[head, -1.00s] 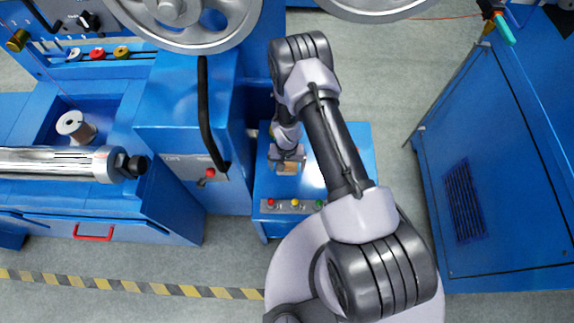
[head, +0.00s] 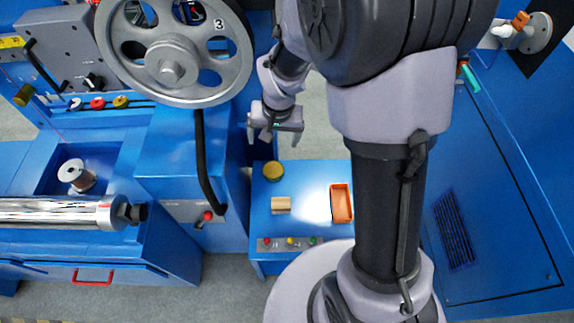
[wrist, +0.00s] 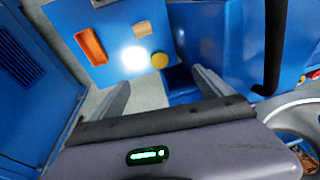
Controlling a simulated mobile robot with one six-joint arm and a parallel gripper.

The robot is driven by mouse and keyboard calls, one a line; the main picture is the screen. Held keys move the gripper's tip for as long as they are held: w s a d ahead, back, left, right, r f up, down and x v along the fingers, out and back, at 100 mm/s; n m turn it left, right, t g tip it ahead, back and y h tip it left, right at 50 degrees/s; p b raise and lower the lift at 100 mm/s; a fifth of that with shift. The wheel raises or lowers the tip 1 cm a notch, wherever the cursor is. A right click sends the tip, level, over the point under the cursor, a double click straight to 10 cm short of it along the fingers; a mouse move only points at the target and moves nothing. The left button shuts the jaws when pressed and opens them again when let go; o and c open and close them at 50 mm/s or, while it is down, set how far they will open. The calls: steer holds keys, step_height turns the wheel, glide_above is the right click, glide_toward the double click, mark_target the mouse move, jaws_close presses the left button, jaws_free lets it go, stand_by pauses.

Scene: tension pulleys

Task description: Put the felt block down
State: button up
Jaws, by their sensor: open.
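The felt block (head: 281,205) is a small tan block lying on the blue stand top (head: 300,225), left of its middle. It also shows in the wrist view as a tan patch (wrist: 142,28) on the stand. My gripper (head: 273,140) is open and empty. It is raised above and behind the block, clear of it. In the wrist view its two fingers (wrist: 160,88) are spread apart with nothing between them.
An orange tray (head: 341,203) and a round yellow object (head: 273,171) share the stand top with the block. Buttons (head: 290,243) line its front edge. A large grey handwheel (head: 172,68) and blue machine are at left; a blue cabinet (head: 480,215) is at right.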

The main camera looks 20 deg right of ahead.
steer(key=s+a+r+t, duration=0.1)
steer(key=s+r, duration=0.4)
steer(key=r, duration=0.2)
steer(key=s+r+t, duration=0.1)
steer(key=s+r, duration=0.3)
steer(key=r, duration=0.3)
steer(key=s+a+r+t+y, duration=0.1)
steer(key=s+r, duration=0.4)
steer(key=s, duration=0.6)
steer(key=shift+a+r+y, duration=0.15)
steer(key=shift+a+y, duration=0.15)
steer(key=shift+a, duration=0.25)
